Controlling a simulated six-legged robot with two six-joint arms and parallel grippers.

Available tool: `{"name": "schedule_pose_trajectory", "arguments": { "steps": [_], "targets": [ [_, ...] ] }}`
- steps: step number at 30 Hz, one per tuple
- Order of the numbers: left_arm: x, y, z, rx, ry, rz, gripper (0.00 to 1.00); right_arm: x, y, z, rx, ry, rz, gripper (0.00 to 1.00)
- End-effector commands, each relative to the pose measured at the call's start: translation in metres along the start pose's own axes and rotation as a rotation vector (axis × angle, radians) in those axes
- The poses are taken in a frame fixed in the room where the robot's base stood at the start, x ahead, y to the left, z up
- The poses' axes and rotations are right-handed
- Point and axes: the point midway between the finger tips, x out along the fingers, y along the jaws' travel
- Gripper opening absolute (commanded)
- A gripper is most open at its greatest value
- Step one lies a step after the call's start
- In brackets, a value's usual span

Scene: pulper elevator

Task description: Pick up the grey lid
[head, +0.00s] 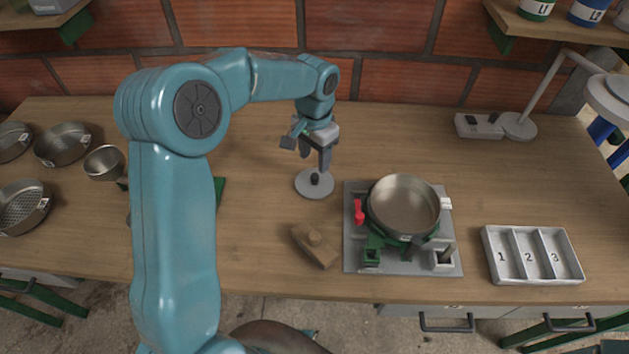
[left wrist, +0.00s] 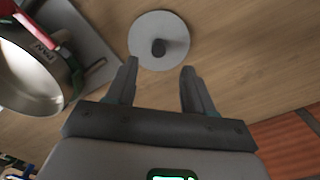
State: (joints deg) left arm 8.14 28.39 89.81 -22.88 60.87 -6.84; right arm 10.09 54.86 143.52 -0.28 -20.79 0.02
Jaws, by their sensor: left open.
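The grey lid (head: 309,188) is a flat round disc with a dark knob, lying on the wooden table left of the pan. It also shows at the top middle of the left wrist view (left wrist: 148,27). My left gripper (head: 314,160) is open and points down above the lid. In the left wrist view its two fingers (left wrist: 158,82) are spread and empty, with the knob showing beyond the fingertips and between their lines. The fingers look apart from the knob. My right gripper is not in view.
A metal pan (head: 404,204) sits on a grey and green stand with a red handle, right of the lid. A wooden block (head: 316,247) lies in front. A numbered tray (head: 533,256) is at the right. Several bowls and sieves (head: 62,146) stand at the left.

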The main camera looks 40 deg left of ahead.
Motion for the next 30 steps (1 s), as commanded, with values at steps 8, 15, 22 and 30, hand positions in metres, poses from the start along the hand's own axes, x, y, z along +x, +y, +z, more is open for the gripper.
{"name": "schedule_pose_trajectory", "arguments": {
  "steps": [8,15,22,30],
  "targets": [
    [0.03,0.002,0.001,0.001,-0.005,0.002,0.53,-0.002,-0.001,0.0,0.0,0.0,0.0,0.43],
    [0.058,0.001,0.0,0.0,-0.001,0.001,0.53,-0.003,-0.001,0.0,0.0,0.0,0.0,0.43],
    [0.059,0.001,0.0,0.0,0.0,0.0,0.49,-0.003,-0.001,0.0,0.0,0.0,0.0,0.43],
    [0.059,0.001,0.0,0.0,0.0,0.0,0.0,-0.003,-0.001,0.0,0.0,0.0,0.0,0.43]
  ]
}}
